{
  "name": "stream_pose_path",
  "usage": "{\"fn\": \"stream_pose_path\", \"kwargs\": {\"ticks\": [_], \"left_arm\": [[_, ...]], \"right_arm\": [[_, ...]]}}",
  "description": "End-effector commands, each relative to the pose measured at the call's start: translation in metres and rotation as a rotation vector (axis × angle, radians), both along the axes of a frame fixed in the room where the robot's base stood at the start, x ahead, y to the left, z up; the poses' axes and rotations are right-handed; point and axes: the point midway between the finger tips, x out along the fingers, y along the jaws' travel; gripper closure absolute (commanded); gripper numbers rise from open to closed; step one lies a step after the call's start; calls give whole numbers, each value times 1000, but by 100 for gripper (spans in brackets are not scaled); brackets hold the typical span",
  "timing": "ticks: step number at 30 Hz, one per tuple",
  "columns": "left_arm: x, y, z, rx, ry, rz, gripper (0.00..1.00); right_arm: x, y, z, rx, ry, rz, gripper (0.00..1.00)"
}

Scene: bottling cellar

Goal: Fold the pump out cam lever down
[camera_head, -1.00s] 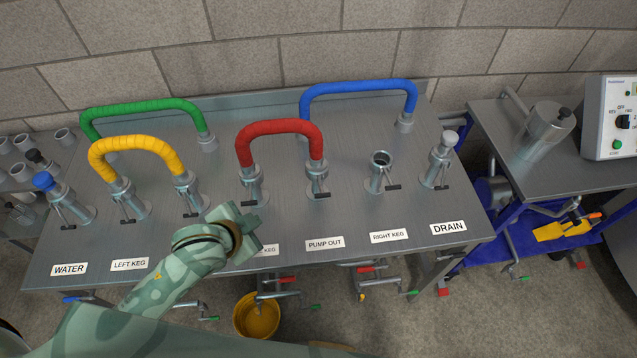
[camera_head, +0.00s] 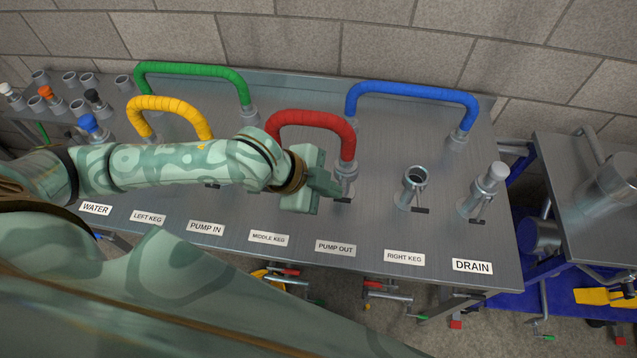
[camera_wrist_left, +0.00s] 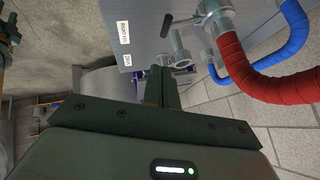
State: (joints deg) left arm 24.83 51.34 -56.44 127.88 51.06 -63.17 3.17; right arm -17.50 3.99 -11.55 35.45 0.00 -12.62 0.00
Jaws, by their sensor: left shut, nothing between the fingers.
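The pump out fitting (camera_head: 347,173) stands behind the PUMP OUT label (camera_head: 335,248), with the right end of the red hose (camera_head: 316,118) on it. Its small dark cam lever (camera_head: 343,200) sticks out low at the front, partly beside my fingers. My left gripper (camera_head: 330,184) is shut and empty, just left of the fitting; I cannot tell whether it touches the lever. In the left wrist view, the shut fingers (camera_wrist_left: 160,86) point toward the table, with the red hose (camera_wrist_left: 262,85) to their right and a fitting (camera_wrist_left: 214,18) above. My right gripper is out of view.
The open right keg fitting (camera_head: 413,185) and the capped drain fitting (camera_head: 485,190) stand to the right. The yellow hose (camera_head: 170,112) is partly behind my left arm. Green (camera_head: 190,70) and blue (camera_head: 410,90) hoses arch at the back. The label strip in front is clear.

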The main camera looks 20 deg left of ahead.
Motion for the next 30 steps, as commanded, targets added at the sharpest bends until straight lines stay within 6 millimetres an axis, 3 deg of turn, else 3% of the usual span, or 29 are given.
{"fn": "stream_pose_path", "kwargs": {"ticks": [4, 12, 30], "left_arm": [[14, -16, -27, -3, 1, 0, 100], [24, -7, -58, 2, 1, 1, 100], [30, -5, -63, 4, -14, 0, 100]], "right_arm": [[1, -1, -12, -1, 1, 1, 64], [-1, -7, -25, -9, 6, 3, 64], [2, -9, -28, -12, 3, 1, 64]]}}
